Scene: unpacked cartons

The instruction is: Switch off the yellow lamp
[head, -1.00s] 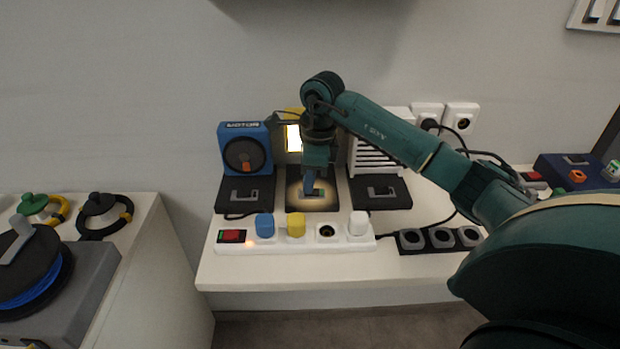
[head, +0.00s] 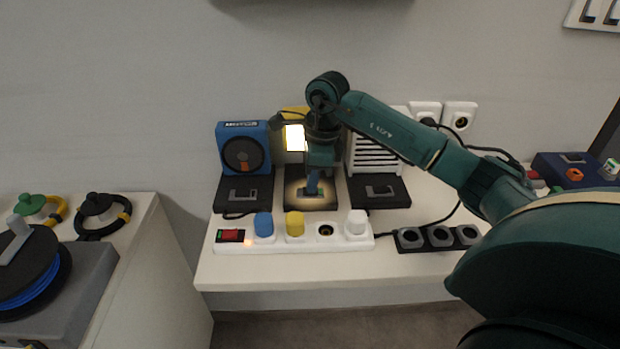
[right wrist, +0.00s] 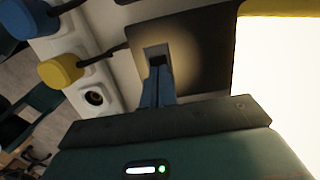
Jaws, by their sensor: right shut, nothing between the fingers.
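The yellow lamp (head: 294,137) stands at the back of the white table, its panel glowing white. It also shows in the right wrist view as a bright panel (right wrist: 280,75) under a yellow edge. On its dark base (head: 296,203) is a switch plate (right wrist: 154,54) with a dark rocker in it. My right gripper (head: 312,190) points down over the base, in front of the lamp. In the right wrist view its blue fingers (right wrist: 157,72) are together and empty, with their tips at the switch; whether they touch it I cannot tell. My left gripper is not in view.
A blue motor box (head: 243,150) stands left of the lamp and a white slatted unit (head: 374,157) right of it. A white power strip (head: 290,242) with blue, yellow and white plugs lies in front. Black cables run at the right.

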